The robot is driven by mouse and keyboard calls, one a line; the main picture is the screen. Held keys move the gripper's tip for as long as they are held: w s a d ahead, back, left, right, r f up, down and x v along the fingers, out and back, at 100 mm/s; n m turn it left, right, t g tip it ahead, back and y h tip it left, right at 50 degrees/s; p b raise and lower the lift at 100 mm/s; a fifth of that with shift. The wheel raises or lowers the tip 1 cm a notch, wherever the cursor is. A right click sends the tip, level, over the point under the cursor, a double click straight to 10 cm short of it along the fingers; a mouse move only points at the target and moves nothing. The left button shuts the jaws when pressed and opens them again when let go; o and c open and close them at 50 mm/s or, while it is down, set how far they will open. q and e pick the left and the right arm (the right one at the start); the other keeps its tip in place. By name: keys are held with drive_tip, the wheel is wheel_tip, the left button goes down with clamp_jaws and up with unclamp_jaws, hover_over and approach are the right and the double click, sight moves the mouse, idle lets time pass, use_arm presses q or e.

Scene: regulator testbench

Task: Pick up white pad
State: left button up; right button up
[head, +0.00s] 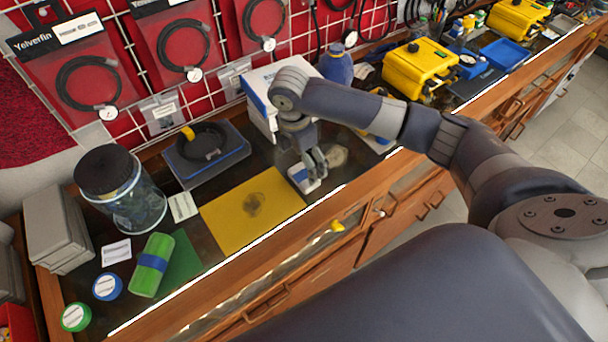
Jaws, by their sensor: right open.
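My right arm reaches in from the right, and my right gripper (314,166) points down over the bench top, right of the yellow mat. Its jaws are open. A small white block with a bluish side (303,182) lies just below the fingertips, partly hidden by them; I cannot tell whether they touch. A crumpled off-white pad (337,154) lies just right of the gripper, apart from the small block. I cannot tell for sure which of these two is the white pad. My left gripper is not in view.
A yellow mat (235,222) lies left of the gripper. A white box (262,112) stands behind it. A dark tray (187,178), a lidded jar (137,212), a green roll with a blue band (151,266) and tape rolls stand further left. Yellow cases (415,62) stand at right.

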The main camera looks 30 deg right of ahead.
sight(304, 174)
drive_tip(key=f, duration=0.1)
drive_tip(key=f+p, duration=0.1)
drive_tip(key=f, duration=0.1)
drive_tip(key=f+p, duration=0.1)
drive_tip(key=f, duration=0.1)
drive_tip(key=shift+w+d+f, duration=0.2)
drive_tip(key=shift+w+d, duration=0.1)
drive_tip(key=shift+d+f, duration=0.1)
drive_tip(key=shift+f, duration=0.4)
drive_tip(key=c, duration=1.1)
